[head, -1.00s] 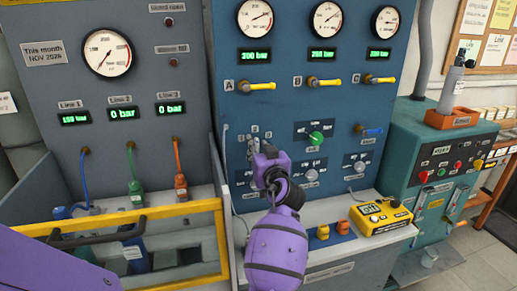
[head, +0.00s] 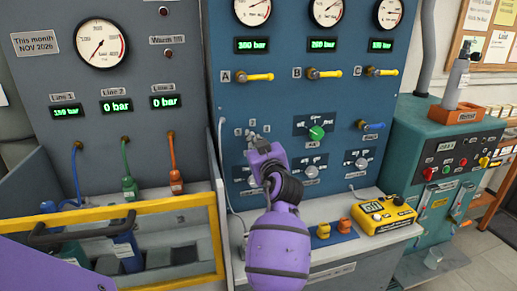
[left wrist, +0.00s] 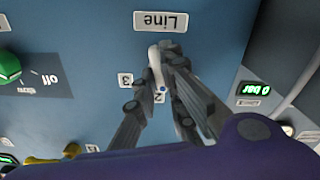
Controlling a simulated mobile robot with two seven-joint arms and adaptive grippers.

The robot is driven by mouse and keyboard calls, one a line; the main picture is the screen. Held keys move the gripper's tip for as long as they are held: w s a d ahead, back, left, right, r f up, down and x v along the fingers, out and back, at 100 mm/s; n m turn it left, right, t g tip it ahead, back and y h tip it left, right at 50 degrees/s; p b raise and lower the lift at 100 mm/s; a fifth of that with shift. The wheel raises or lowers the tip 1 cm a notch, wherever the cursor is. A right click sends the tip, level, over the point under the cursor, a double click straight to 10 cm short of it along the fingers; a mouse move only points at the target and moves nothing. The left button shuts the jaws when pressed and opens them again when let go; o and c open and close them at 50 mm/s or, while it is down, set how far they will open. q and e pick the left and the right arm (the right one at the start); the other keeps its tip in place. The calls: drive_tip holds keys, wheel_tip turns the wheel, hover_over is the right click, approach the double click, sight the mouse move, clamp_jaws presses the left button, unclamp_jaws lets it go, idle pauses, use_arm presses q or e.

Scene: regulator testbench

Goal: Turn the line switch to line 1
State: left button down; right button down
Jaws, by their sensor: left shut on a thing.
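The line switch (left wrist: 155,66) is a pale elongated knob on the blue panel, below the upside-down "Line" label (left wrist: 161,21) in the left wrist view. Its end with a small blue dot points toward the "2" mark (left wrist: 158,98). The "3" mark (left wrist: 126,80) shows to the left; the "1" mark is hidden there by the fingers. My left gripper (left wrist: 164,75) is shut on the switch, with grey fingers on both sides of it. In the head view my left gripper (head: 258,147) reaches the panel and largely covers the switch. My right gripper is not in view.
Other knobs, including a green one (head: 317,132), sit right of the switch. Yellow valve handles (head: 259,77) are above. A yellow device (head: 384,214) lies on the ledge. A yellow rail (head: 110,211) stands at lower left. Displays read 0 bar for Lines 2 and 3.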

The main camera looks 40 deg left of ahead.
use_arm(q)
drive_tip(key=shift+s+f+n+b, duration=0.1)
drive_tip(key=shift+f+n+b, duration=0.05)
drive_tip(key=shift+n+b, duration=1.8)
drive_tip(key=shift+s+f+n+b, duration=0.1)
drive_tip(key=shift+n+b, duration=1.25)
drive_tip(key=shift+n, duration=1.1)
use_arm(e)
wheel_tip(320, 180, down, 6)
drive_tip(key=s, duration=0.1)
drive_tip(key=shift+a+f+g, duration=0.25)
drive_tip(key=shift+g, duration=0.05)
use_arm(q)
drive_tip(key=shift+n, duration=0.3)
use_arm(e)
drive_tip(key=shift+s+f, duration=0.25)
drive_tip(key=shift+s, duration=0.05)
use_arm(q)
drive_tip(key=c, duration=1.8)
unclamp_jaws()
drive_tip(key=shift+r, duration=0.1)
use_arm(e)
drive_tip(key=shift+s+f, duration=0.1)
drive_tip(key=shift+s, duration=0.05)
use_arm(q)
drive_tip(key=v, duration=1.1)
drive_tip(key=shift+s+d, duration=0.25)
drive_tip(key=shift+d, duration=0.1)
